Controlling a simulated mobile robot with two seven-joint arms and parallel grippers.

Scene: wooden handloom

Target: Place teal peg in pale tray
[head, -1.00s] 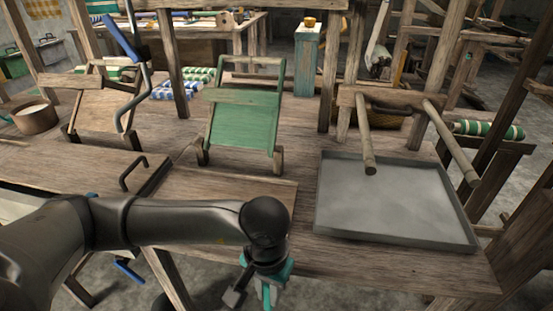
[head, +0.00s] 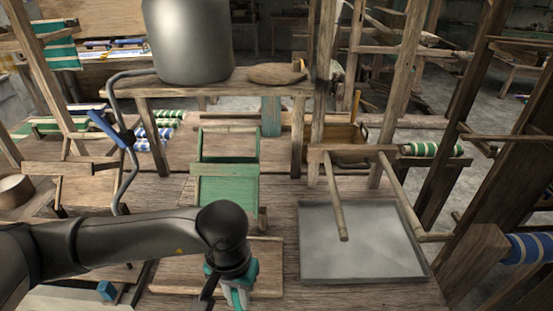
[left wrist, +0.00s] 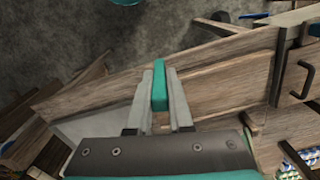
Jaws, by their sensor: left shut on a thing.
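My left gripper (head: 238,292) is at the bottom centre of the head view, pointing down in front of the bench edge. In the left wrist view, the two grey fingers of the left gripper (left wrist: 160,103) are shut on the teal peg (left wrist: 159,84), a short block that sticks out past their tips. In the head view I cannot clearly separate the peg from the teal parts of the gripper. A flat, pale grey tray (head: 360,255) with a low rim lies on the bench, right of the gripper and apart from it. My right gripper is not in view.
A green slatted frame (head: 225,190) stands behind the gripper. A blue-handled crank (head: 112,130) rises at the left. A wooden post (head: 480,245) stands right of the tray. The tray's front half is clear.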

